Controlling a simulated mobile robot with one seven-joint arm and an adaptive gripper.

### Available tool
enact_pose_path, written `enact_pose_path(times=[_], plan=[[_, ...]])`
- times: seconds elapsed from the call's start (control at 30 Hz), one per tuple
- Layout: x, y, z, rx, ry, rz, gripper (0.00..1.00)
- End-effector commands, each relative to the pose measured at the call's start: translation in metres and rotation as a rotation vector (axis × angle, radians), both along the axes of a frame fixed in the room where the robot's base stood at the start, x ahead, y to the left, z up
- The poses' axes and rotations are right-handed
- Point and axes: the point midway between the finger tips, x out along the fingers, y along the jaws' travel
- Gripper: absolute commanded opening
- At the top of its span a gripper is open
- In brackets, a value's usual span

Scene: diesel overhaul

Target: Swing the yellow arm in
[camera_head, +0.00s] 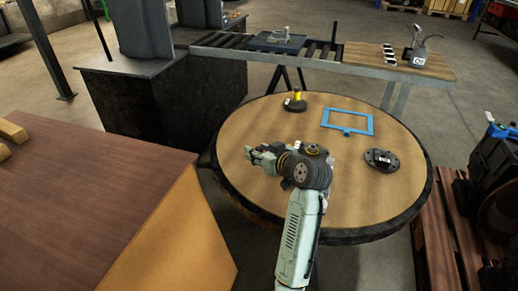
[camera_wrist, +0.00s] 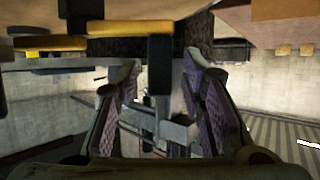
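My gripper (camera_head: 262,156) reaches left over the round table in the head view. In the wrist view its two purple-padded fingers (camera_wrist: 165,98) stand wide apart. A dark upright bar and a grey metal part (camera_wrist: 165,128) show between them, with no clear contact. A yellow bar (camera_wrist: 48,43) lies at the upper left of the wrist view, outside the fingers; I cannot tell whether it is the yellow arm. In the head view a black round base with a yellow upright part (camera_head: 297,97) stands at the table's back, apart from my gripper.
The round wooden table (camera_head: 240,190) also holds a blue frame (camera_head: 347,121) and a dark flanged disc (camera_head: 381,160). A roller bench (camera_head: 350,65) stands behind it. A brown box-like bench (camera_head: 90,200) is at left, and dark machinery on a pallet (camera_head: 440,235) at right.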

Motion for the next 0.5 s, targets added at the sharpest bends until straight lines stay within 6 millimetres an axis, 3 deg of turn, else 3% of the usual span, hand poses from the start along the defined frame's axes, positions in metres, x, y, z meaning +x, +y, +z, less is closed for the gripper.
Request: enact_pose_path(times=[0.3, 0.5], plan=[[0.0025, 0.0012, -0.0015, 0.0, 0.0, -0.001, 0.37], [0.0023, 0.0011, -0.0014, 0.0, 0.0, -0.001, 0.23]])
